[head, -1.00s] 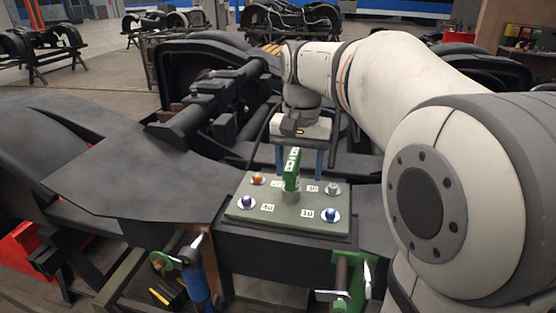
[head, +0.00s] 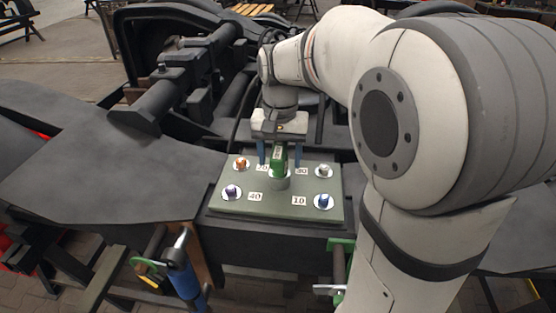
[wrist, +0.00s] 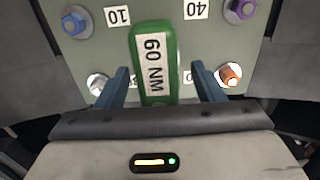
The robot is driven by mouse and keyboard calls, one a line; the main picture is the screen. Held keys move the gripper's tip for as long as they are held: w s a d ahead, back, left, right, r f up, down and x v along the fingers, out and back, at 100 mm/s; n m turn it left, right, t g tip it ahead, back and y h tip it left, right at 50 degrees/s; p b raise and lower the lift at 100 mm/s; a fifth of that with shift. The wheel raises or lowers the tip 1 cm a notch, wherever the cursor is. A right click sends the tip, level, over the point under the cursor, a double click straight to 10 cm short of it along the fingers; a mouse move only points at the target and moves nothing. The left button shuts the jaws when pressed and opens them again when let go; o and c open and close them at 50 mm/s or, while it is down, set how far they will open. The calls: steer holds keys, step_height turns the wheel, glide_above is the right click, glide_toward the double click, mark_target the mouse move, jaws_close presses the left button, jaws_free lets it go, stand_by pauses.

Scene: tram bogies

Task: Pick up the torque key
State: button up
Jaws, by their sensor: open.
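The torque key (head: 279,160) is green with a white label and stands upright in a grey socket (head: 279,180) at the middle of the green plate (head: 262,208). In the wrist view the key (wrist: 154,62) shows its label "60 NM". My gripper (head: 280,160) points down over the key with its two blue fingers apart. In the wrist view the fingers (wrist: 164,78) stand on either side of the key, with a gap on each side. The key's lower part is hidden in the wrist view.
Around the key on the plate are an orange bolt (head: 241,163), a purple bolt (head: 232,191), a blue bolt (head: 323,201) and a silver bolt (head: 323,171), with number labels. A dark bogie frame (head: 110,170) surrounds the plate. Clamps (head: 180,262) hang below its front.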

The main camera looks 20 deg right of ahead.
steer(key=shift+s+f, duration=0.1)
steer(key=shift+f, duration=0.2)
steer(key=shift+c, duration=0.3)
jaws_close()
steer(key=shift+r, duration=0.1)
